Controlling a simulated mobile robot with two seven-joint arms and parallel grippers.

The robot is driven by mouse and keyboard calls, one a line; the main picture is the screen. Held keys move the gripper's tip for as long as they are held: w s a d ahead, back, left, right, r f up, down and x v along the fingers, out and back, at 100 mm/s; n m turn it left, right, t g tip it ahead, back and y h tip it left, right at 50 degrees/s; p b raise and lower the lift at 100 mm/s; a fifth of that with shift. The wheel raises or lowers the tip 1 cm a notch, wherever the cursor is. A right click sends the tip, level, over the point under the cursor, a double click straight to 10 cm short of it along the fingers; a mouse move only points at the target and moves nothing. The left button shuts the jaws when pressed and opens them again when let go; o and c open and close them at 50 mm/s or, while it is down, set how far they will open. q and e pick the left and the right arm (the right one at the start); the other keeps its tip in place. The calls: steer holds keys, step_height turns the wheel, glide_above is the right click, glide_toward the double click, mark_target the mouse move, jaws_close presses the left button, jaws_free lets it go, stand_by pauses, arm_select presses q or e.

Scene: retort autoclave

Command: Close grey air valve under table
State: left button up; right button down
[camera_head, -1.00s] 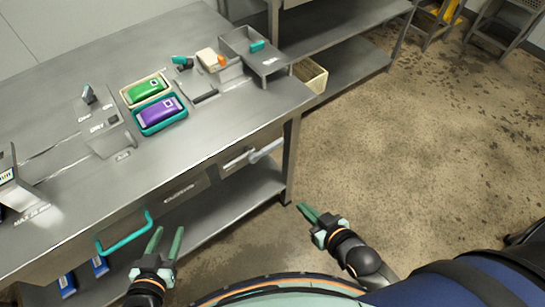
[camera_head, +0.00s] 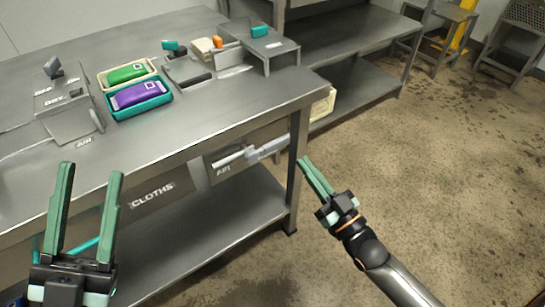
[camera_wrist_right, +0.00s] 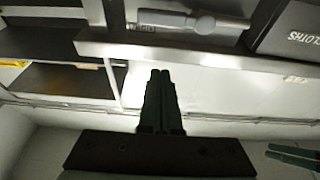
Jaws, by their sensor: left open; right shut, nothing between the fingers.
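The grey air valve (camera_head: 250,154) sits under the front edge of the steel table, on a panel marked AIR, near the right table leg. Its light grey lever lies roughly along the table's front. In the right wrist view the valve (camera_wrist_right: 190,22) shows at the top, beyond my fingertips. My right gripper (camera_head: 310,170) is shut and empty, to the right of the valve and apart from it. Its fingers (camera_wrist_right: 161,75) point towards the table in the right wrist view. My left gripper (camera_head: 90,172) is open and empty, in front of the table at the left.
The steel table (camera_head: 215,110) carries a green pack (camera_head: 126,73) and a purple pack (camera_head: 138,95) in trays. A CLOTHS label (camera_head: 153,196) is left of the valve. A lower shelf (camera_head: 215,225) runs beneath. The table leg (camera_head: 296,165) stands near my right gripper.

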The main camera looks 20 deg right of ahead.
arm_select(q)
steer(key=shift+s+r+m+h, duration=0.3)
steer(key=shift+s+h, duration=0.1)
steer(key=shift+h, duration=0.1)
arm_select(e)
steer(key=shift+r, duration=0.1)
arm_select(q)
steer(key=shift+f, duration=0.1)
arm_select(e)
steer(key=shift+w, duration=0.1)
step_height(320, 180, up, 3)
steer(key=b, duration=0.2)
glide_above(282, 145)
steer(key=s, duration=0.3)
steer(key=shift+w+a, duration=0.1)
steer(key=shift+a, duration=0.15)
steer(key=f, duration=0.1)
steer(key=f+b, duration=0.1)
steer(key=f, duration=0.1)
steer(key=shift+w+a, duration=0.15)
steer(key=shift+w, duration=0.15)
arm_select(q)
steer(key=f, duration=0.3)
steer(key=shift+d+f+b, duration=0.2)
steer(key=shift+f+b, duration=0.05)
steer(key=shift+b, duration=0.1)
arm_select(e)
steer(key=shift+f, duration=0.4)
